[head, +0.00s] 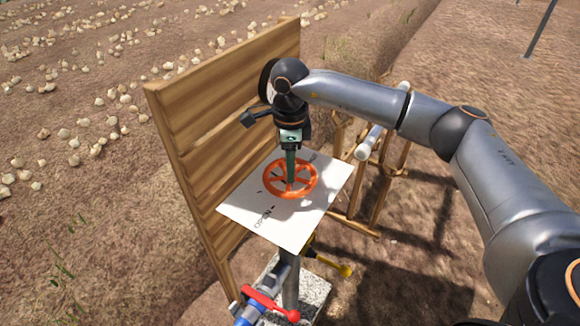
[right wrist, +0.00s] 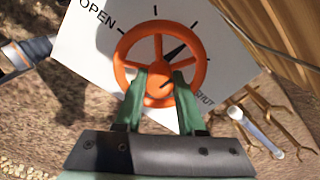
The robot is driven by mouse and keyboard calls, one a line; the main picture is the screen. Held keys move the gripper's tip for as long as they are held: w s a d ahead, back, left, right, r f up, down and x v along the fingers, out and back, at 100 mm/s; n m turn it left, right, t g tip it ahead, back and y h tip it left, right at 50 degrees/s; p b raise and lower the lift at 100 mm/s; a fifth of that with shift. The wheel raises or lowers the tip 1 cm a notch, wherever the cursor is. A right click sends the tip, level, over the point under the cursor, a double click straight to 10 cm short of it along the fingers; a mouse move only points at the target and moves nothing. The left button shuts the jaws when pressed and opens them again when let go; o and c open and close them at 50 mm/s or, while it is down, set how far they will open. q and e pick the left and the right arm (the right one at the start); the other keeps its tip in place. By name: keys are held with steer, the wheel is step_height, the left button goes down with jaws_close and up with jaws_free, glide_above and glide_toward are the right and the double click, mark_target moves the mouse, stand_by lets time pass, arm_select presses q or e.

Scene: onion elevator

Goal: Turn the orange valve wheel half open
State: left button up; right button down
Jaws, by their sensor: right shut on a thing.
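The orange valve wheel (head: 290,179) lies over a white dial plate (head: 296,233). My right gripper (head: 291,184) comes down on it from above, its green fingers at the wheel's near part. In the right wrist view, the fingers of the right gripper (right wrist: 161,82) sit either side of the hub area, shut on the wheel (right wrist: 198,45); the exact contact is partly hidden. There the plate (right wrist: 82,45) reads OPEN at upper left and SHUT at lower right, with tick marks between. A black pointer (right wrist: 175,51) points to the upper right. My left gripper is not in view.
A wooden plank wall (head: 225,105) stands close left of the plate. Below are a red-handled valve (head: 270,303) and a yellow handle (head: 333,263). A wooden frame with a white tube (head: 375,135) stands behind to the right. Onions lie on the field at left.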

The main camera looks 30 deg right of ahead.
steer(key=shift+n, duration=1)
steer(key=c, duration=0.5)
jaws_free()
step_height(320, 180, up, 13)
steer(key=shift+f, duration=0.2)
